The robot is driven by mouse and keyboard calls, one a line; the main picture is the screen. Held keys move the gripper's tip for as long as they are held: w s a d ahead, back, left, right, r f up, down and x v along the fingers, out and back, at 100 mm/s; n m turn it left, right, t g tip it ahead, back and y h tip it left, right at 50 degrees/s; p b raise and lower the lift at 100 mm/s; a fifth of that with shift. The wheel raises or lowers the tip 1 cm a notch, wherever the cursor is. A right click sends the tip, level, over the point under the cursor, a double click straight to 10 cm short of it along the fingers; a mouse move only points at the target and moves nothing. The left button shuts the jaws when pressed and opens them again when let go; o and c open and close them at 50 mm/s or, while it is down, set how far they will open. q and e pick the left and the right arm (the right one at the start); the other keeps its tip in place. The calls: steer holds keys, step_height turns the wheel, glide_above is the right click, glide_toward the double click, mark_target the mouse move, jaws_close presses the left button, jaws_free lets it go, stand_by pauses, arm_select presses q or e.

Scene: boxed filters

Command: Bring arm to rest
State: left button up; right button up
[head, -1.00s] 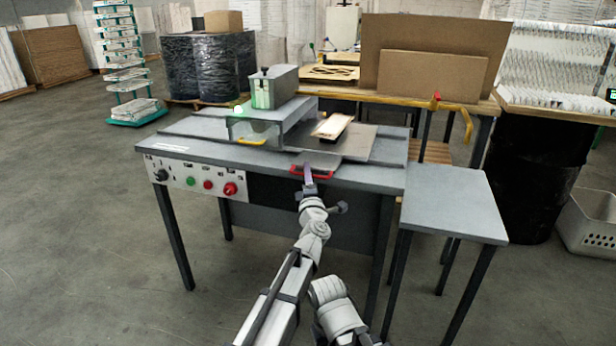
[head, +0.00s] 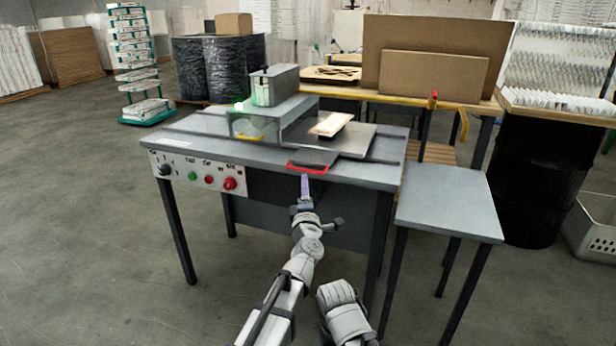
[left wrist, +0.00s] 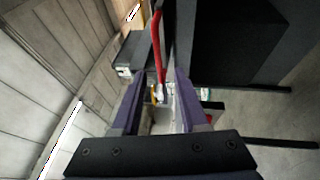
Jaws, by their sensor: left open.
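My left gripper (head: 305,188) is in front of the grey machine table, just below a red handle (head: 307,169) at its front edge. In the left wrist view its two purple fingers (left wrist: 158,105) are apart with nothing held between them. The red handle also shows in the left wrist view (left wrist: 158,45), beyond the fingers. No right gripper can be made out in the head view.
The machine table (head: 376,174) carries a grey press housing (head: 275,85) and a plate with a light wooden-looking piece (head: 330,124). Control buttons (head: 229,183) line its front left. A small empty side table (head: 447,203) stands right. Floor at left is clear.

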arm_select(q)
steer(key=s+d+f+m+g+h, duration=0.1)
steer(key=s+f+m+g+h, duration=0.3)
steer(key=f+m, duration=0.35)
steer(key=s+f+m+g+h, duration=0.3)
steer(key=s+f+m+g, duration=0.2)
steer(key=f+m, duration=0.25)
steer(key=s+a+f+m+g+y, duration=0.25)
steer(key=s+a+f+g, duration=0.35)
steer(key=s, duration=0.4)
steer(key=s+a+f+m+g+y, duration=0.25)
steer(key=s+a+f+g, duration=0.2)
steer(key=s+a, duration=0.45)
steer(key=s+d+m+y, duration=0.25)
steer(key=s+d, duration=0.45)
steer(key=d, duration=0.5)
step_height(320, 180, up, 27)
steer(key=p, duration=2.7)
steer(key=shift+w+a+f+m+g+h, duration=0.15)
steer(key=shift+w+m+g+h, duration=0.1)
steer(key=shift+m+g+h, duration=0.1)
